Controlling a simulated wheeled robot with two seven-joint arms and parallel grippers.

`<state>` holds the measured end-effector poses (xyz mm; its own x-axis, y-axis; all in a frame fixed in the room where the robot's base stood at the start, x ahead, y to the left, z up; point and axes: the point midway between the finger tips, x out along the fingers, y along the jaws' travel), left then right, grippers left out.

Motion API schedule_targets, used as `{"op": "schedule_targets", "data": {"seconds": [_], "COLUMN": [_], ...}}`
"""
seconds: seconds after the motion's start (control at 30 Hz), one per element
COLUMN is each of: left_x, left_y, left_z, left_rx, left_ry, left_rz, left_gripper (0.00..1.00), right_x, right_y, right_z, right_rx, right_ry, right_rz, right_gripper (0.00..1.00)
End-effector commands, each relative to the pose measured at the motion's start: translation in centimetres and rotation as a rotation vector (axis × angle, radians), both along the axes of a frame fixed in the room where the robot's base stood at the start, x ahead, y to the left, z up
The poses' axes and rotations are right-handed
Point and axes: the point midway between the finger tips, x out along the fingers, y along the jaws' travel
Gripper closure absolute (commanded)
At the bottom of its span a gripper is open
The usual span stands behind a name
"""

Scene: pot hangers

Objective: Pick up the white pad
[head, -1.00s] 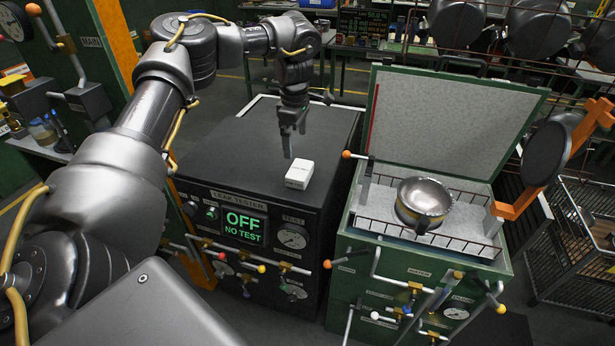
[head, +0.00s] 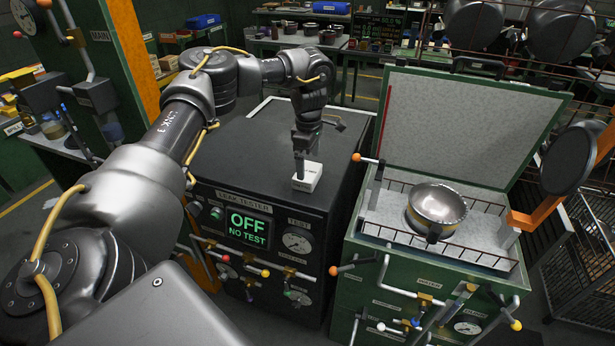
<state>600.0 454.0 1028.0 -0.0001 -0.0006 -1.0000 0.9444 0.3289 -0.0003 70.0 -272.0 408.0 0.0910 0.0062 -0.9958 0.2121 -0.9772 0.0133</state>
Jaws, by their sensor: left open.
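The white pad (head: 307,180) is a small white block on top of the black leak tester (head: 245,150), near its front edge. My left gripper (head: 301,172) points down right at the pad, its fingertips overlapping the pad's left and upper part in the head view. It is open. I cannot tell whether the fingers straddle the pad or touch it. The fingers hide part of the pad. My right gripper is not in view.
The leak tester's screen (head: 249,228) reads "OFF NO TEST". To the right, a green water station (head: 400,275) with a raised lid (head: 462,140) holds a metal pot (head: 437,205) in a wire basket. An orange bracket with a dark disc (head: 567,160) stands at the far right.

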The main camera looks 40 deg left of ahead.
Motion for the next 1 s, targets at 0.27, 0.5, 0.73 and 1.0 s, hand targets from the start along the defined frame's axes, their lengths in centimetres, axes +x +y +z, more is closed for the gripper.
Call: {"op": "schedule_targets", "data": {"seconds": [0.27,0.5,0.73,1.0], "left_x": [0.0,0.1,0.1,0.1], "left_y": [-0.1,-0.1,-0.1,-0.1], "left_z": [-3.4,-5.1,-5.1,-5.1], "left_rx": [0.001,0.0,0.001,0.001], "left_ry": [0.006,0.001,0.001,0.001], "left_rz": [0.002,0.002,0.001,0.001], "left_gripper": [0.0,0.0,0.09,0.32], "right_x": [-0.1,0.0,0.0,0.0], "right_y": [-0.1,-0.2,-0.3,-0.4], "right_z": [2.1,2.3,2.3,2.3], "right_rx": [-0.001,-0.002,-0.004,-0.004], "right_ry": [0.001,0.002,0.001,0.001], "right_rz": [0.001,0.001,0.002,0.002], "right_gripper": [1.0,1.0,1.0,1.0]}}
